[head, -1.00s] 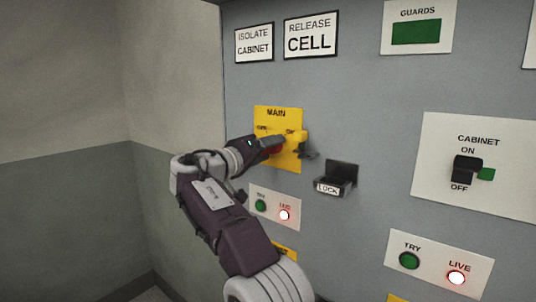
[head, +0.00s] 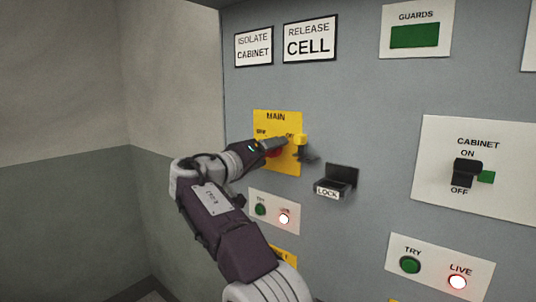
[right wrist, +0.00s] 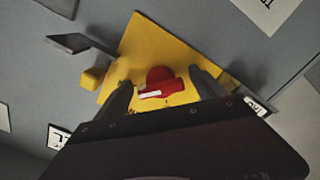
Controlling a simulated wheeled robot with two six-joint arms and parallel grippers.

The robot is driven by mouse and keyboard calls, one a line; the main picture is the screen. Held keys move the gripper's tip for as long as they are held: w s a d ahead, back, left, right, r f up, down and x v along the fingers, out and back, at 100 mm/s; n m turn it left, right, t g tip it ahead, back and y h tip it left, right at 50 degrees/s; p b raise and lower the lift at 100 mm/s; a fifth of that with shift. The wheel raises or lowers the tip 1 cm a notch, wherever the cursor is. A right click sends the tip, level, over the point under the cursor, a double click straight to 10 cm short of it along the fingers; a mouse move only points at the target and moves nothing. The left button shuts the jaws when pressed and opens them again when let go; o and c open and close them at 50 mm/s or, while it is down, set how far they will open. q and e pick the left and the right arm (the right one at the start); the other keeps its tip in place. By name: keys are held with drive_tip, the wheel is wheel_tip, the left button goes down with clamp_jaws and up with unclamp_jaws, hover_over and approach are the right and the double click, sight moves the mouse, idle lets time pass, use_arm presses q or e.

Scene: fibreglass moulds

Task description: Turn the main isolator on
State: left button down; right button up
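The main isolator is a yellow plate (head: 291,165) marked MAIN on the grey cabinet front, with ON lettered at its upper right. Its red handle (head: 274,153) is mostly hidden by my right gripper (head: 280,144) in the head view. In the right wrist view, the red handle (right wrist: 162,82), with a white mark on it, sits between the two spread fingers of my right gripper (right wrist: 163,90). The fingers look apart from each other, and I cannot tell whether either touches the handle. I cannot tell which position the handle points to. My left gripper is out of view.
A yellow tab (head: 300,139) stands out at the plate's right edge. A black LOCK bracket (head: 337,183) juts out to its right. Below are a green TRY button (head: 260,209) and a lit LIVE lamp (head: 284,218). A CABINET switch (head: 466,172) is further right.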

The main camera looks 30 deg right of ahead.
drive_tip(key=b+v, duration=0.1)
drive_tip(key=v, duration=0.8)
